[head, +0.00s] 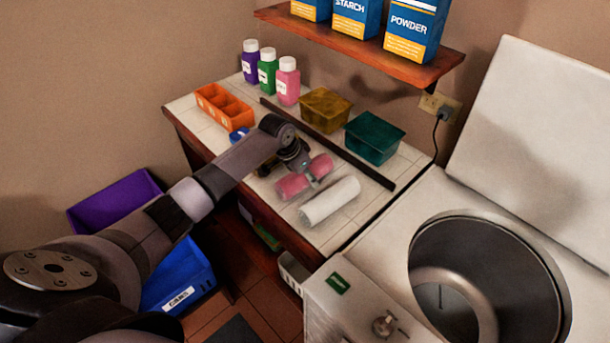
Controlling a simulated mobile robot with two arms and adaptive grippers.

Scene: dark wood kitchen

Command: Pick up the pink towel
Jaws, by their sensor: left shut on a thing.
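The pink towel (291,186) is a rolled bundle on the white tiled counter top. It lies just behind a white rolled towel (331,201). My left gripper (308,177) reaches down over the middle of the pink towel and is shut on it, with pink showing on both sides of the fingers. The fingers hide the towel's middle. I cannot tell whether the towel touches the counter or is slightly raised. My right gripper is not in view.
Behind a dark bar (330,146) stand a yellow-brown box (326,108), a teal box (374,137) and several bottles. An orange divided tray (224,106) is at the left. An open top-loading washer (487,277) is at the right. A shelf (360,45) hangs above.

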